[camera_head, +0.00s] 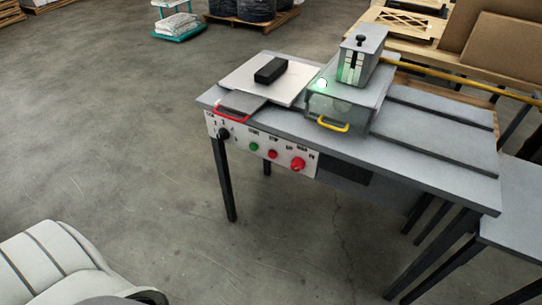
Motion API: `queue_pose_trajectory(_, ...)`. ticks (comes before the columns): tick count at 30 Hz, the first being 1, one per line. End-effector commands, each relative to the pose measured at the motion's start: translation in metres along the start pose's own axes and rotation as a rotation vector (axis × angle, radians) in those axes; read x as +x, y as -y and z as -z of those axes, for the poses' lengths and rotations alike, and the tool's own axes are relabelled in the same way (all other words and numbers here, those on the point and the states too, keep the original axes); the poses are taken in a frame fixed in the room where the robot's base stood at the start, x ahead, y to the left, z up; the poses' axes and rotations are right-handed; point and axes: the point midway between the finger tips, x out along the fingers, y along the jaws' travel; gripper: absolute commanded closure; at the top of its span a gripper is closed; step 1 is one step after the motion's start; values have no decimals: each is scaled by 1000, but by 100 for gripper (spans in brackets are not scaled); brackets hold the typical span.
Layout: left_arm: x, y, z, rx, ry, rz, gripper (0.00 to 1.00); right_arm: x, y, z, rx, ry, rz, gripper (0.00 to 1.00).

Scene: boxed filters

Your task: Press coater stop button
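The coater (415,150) is a grey table-like machine with a control panel (262,163) on its front left edge. On the panel, a small red stop button (272,154) sits under a label that seems to read STOP. A green button (254,147) is left of it, and a larger red knob (298,164) is right of it. A black rotary knob (223,134) is at the panel's left end. Neither of my grippers is in view.
On the coater stand a grey box with a yellow handle (333,125), a lit green-white lamp (322,83), and a white plate (245,82) bearing a black block (270,70). A red handle (232,108) juts near the panel.

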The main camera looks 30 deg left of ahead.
Motion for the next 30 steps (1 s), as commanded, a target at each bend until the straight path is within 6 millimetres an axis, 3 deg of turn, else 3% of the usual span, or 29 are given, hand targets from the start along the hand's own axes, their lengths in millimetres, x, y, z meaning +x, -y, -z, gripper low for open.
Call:
queue_pose_trajectory(2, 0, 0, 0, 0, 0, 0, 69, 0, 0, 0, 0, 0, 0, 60)
queue_pose_trajectory(9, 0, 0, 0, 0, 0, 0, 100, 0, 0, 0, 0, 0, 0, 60)
queue_pose_trajectory(30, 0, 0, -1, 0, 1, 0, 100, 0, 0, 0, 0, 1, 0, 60)
